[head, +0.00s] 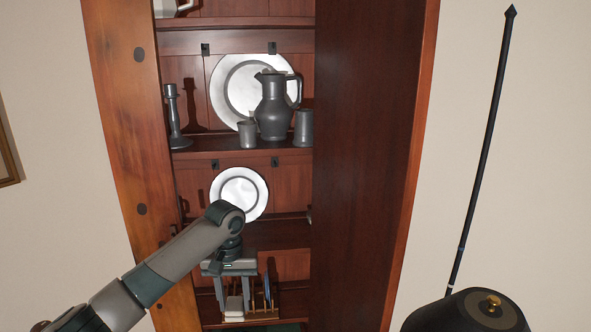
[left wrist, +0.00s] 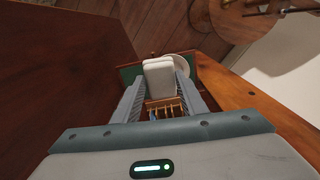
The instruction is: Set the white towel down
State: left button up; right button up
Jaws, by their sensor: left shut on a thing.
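The white towel (head: 234,306) is a small folded block between the fingers of my left gripper (head: 233,298), low in the cabinet. In the left wrist view the towel (left wrist: 158,78) stands out beyond the fingertips, with a finger on each side, and the left gripper (left wrist: 160,88) is shut on it. A wooden slatted rack (head: 268,300) is just right of the towel on the lower shelf. Whether the towel touches the shelf is hard to tell. My right gripper is not in view.
A white plate (head: 240,192) leans on the shelf above, behind my arm. Higher up stand a pewter jug (head: 275,106), cups, a candlestick (head: 174,116) and a large plate (head: 237,86). Cabinet side walls (head: 370,150) bound the opening. A dark rounded object (head: 468,313) stands at lower right.

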pick_arm(q)
jog(key=s+a+f+b, duration=0.1)
jog(key=s+a+b, duration=0.1)
jog(key=s, duration=1)
jog(key=s+a+f+b, duration=0.1)
jog(key=s+a+b, duration=0.2)
jog(key=s, duration=1)
jog(key=shift+m+b, duration=0.3)
jog(key=shift+b, duration=0.25)
jog(key=shift+f, duration=0.1)
jog(key=s+f, duration=0.4)
jog(key=f, duration=1.1)
jog(key=shift+a, duration=0.1)
